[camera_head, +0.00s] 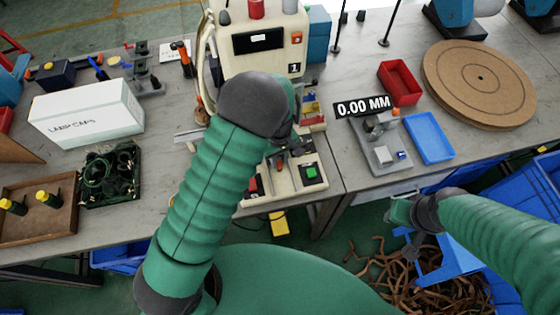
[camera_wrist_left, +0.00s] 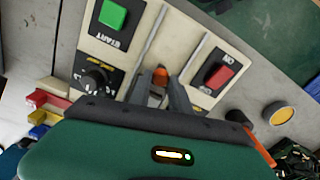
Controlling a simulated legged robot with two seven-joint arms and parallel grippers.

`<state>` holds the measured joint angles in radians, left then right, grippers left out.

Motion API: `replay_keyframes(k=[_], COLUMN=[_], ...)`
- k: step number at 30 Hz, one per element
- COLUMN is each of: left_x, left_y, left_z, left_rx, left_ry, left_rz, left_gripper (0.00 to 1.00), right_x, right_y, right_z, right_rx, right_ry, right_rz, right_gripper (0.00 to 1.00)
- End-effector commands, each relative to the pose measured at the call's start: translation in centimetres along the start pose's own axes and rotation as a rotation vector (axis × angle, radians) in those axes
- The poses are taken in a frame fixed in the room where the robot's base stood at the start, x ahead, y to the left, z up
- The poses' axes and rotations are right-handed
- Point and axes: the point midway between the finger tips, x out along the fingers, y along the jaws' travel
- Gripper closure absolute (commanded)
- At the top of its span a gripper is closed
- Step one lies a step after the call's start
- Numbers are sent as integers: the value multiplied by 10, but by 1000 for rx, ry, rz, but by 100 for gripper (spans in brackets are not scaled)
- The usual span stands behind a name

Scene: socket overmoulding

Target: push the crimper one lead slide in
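The crimper marked 1 (camera_head: 262,58) stands at the middle back of the bench. Its front panel (camera_wrist_left: 200,37) has a slot between two pale rails, with a small orange piece (camera_wrist_left: 160,75) at its lower end. My left gripper (camera_head: 283,158) is low over this panel. In the left wrist view its two grey fingers (camera_wrist_left: 162,84) reach onto the slot, with the orange piece between their tips. I cannot tell whether they grip it. My right gripper (camera_head: 410,240) hangs off the bench's front at the right, small and partly blended with its wrist.
A gauge stand (camera_head: 383,150), blue tray (camera_head: 429,138) and red tray (camera_head: 400,82) stand right. A white box (camera_head: 87,113) stands left.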

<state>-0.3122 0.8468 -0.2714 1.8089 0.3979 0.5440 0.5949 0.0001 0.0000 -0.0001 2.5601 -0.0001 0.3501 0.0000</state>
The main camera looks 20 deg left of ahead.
Motion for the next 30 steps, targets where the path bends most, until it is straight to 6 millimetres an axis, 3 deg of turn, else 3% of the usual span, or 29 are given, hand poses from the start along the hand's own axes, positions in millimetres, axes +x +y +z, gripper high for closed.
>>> replay_keyframes(k=[1, 5, 13, 17, 30], left_x=[-2, -2, -2, -13, -132], left_y=[3, 3, 2, 2, 3], left_z=[-2, -2, 0, 0, -2], left_rx=[0, 0, 0, 1, 1], left_ry=[7, 6, 4, 5, 6], left_rz=[9, 7, 6, 7, 10], left_gripper=[71, 55, 55, 55, 55], right_x=[0, 0, 0, 0, 1], right_y=[0, 0, 0, 0, 0], right_z=[0, 0, 0, 0, 0], right_rx=[0, 0, 0, 0, 0], right_ry=[0, 0, 0, 0, 0], right_rz=[0, 0, 0, 0, 0], right_gripper=[64, 64, 64, 64, 64])
